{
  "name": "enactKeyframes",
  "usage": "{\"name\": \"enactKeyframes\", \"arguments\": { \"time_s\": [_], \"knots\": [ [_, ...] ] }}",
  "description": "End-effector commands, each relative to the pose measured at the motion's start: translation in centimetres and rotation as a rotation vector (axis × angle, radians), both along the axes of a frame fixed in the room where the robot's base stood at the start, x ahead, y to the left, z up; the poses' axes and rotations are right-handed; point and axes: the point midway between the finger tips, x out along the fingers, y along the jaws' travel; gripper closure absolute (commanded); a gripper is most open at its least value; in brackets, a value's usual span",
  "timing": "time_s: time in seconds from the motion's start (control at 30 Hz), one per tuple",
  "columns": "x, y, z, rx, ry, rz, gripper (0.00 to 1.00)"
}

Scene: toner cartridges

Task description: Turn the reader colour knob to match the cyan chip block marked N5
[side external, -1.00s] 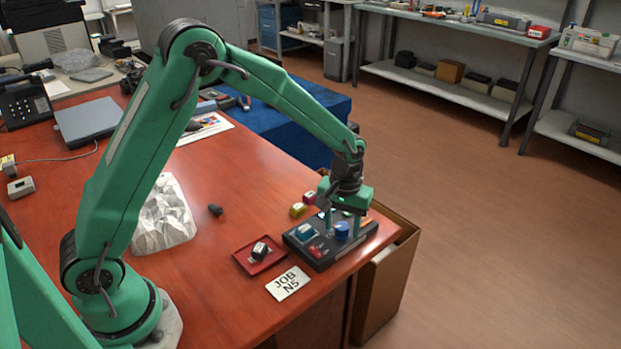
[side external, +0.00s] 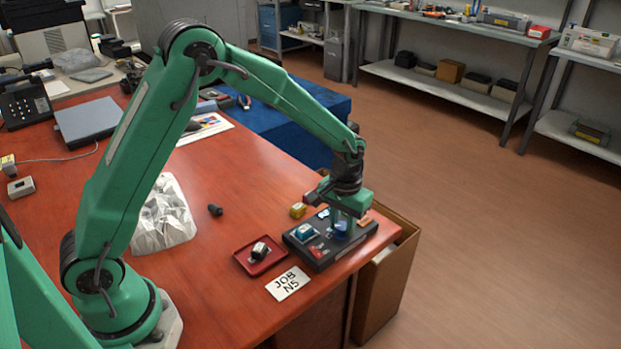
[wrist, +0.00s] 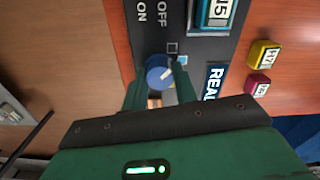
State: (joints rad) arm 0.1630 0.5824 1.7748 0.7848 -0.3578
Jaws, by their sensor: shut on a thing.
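The dark reader (side external: 318,262) lies near the desk's right corner. Its round blue colour knob (wrist: 158,73) has a white pointer line, which slants up and right toward a light-blue patch (wrist: 182,61) in the wrist view. My gripper (wrist: 160,84) is shut on the knob, one finger on each side. In the side view my gripper (side external: 343,225) points down and partly hides the knob. The cyan chip block (side external: 304,231) sits on the reader, left of the knob. Its label (wrist: 217,13) is cut by the frame edge in the wrist view. A white card (side external: 288,283) reads JOB N5.
A yellow block (side external: 298,210) stands behind the reader; a magenta block (wrist: 258,86) shows beside it in the wrist view. A red tray (side external: 243,256) with a black-and-white block lies left. A cardboard box (side external: 385,275) stands beyond the desk edge. A dark small piece (side external: 215,210) lies on the desk.

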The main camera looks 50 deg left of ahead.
Motion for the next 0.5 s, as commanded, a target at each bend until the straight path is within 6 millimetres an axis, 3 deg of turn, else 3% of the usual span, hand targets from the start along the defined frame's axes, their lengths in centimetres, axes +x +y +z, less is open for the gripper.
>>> {"name": "enactKeyframes", "arguments": {
  "time_s": [0.5],
  "knots": [
    [0.06, -0.01, 0.02, 0.0, -0.001, -0.37, 0.94]
  ]
}}
